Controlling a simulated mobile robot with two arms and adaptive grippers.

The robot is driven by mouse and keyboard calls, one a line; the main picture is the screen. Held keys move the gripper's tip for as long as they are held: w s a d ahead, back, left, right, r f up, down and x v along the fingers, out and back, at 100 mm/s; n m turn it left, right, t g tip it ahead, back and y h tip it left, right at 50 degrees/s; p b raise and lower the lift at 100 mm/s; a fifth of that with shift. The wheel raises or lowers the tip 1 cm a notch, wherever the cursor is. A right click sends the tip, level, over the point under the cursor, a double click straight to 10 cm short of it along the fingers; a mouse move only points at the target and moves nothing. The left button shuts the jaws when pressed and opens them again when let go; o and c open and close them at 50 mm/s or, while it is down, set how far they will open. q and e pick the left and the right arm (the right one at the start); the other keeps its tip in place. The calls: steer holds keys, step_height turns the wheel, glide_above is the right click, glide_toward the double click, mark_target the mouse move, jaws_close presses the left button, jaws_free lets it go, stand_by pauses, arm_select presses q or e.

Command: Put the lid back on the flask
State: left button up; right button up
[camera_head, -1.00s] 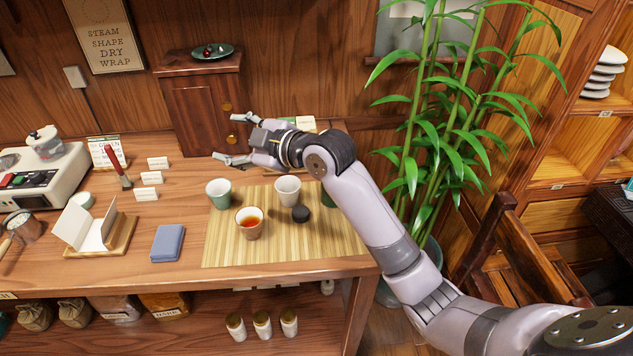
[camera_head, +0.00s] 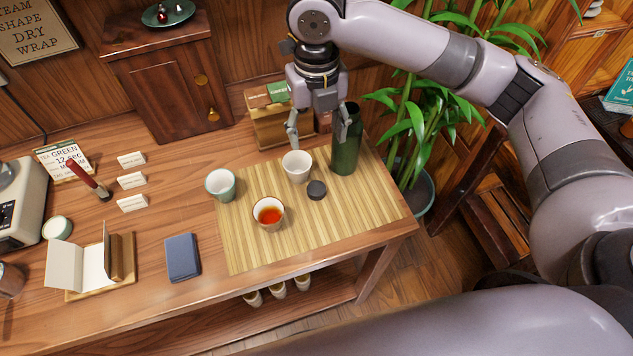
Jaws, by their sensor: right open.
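The flask (camera_head: 346,150) is dark green and stands upright near the back right of the bamboo mat (camera_head: 380,210). A small round black piece that looks like its lid (camera_head: 316,190) lies on the mat, in front and left of the flask. My right gripper (camera_head: 318,140) points down, open and empty, above the back of the mat. Its right finger overlaps the flask's left edge in view; I cannot tell whether they touch. Its left finger is above and behind the white cup (camera_head: 297,166). My left gripper is not in view.
A wooden rack (camera_head: 265,125) stands behind the gripper. A blue book (camera_head: 182,257) lies left of the mat. The mat's front right is clear.

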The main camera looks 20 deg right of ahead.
steer(key=p, duration=0.2)
glide_above(317, 189)
steer(key=f, duration=1.2)
steer(key=shift+w+f, duration=0.15)
steer(key=shift+w, duration=0.25)
arm_select(q)
steer(key=shift+w+a+r, duration=0.1)
steer(key=shift+w+r, duration=0.1)
steer(key=shift+r, duration=0.75)
arm_select(e)
steer(key=shift+s+f, duration=0.15)
steer(key=shift+f, duration=0.15)
steer(key=f, duration=0.1)
steer(key=f+p, duration=0.1)
steer(key=f, duration=0.1)
steer(key=shift+s+f+p, duration=0.3)
steer(key=shift+f, duration=0.5)
arm_select(q)
steer(key=shift+s+r, duration=0.15)
steer(key=shift+r, duration=0.7)
arm_select(e)
steer(key=shift+c, duration=0.4)
